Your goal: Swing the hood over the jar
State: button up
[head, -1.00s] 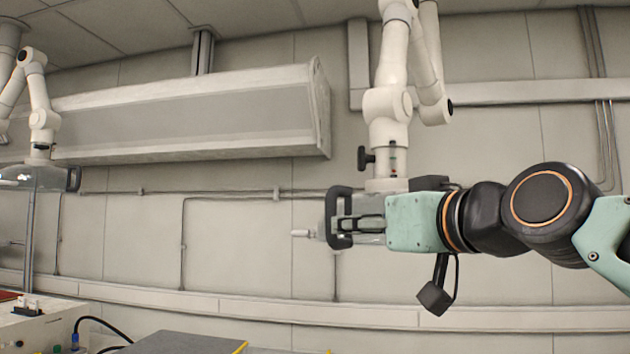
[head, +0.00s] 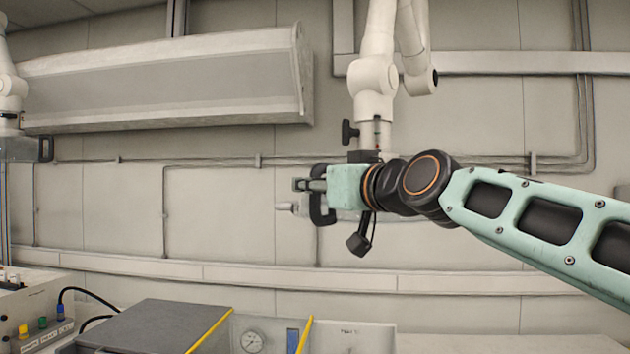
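The hood (head: 347,215) is a clear shape at the lower end of a white jointed arm (head: 375,80). It is largely hidden behind my gripper and wrist. Its black handle (head: 320,208) faces left, with a small pale knob (head: 286,207) just left of it. My gripper (head: 302,184) is at the handle, its fingers crossing the upper part and their tips showing past its left side. I cannot tell whether the fingers are closed on the handle. No jar can be made out in view.
A second hood with a black handle (head: 46,149) hangs at the far left. Below are a dark grey slab (head: 165,318), yellow-edged panels, a round gauge (head: 253,341) and a pale box with colored plugs (head: 42,322). The air between the hoods is clear.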

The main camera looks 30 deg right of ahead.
jog(key=shift+w, duration=0.15)
grip_shut()
dwell(0.4)
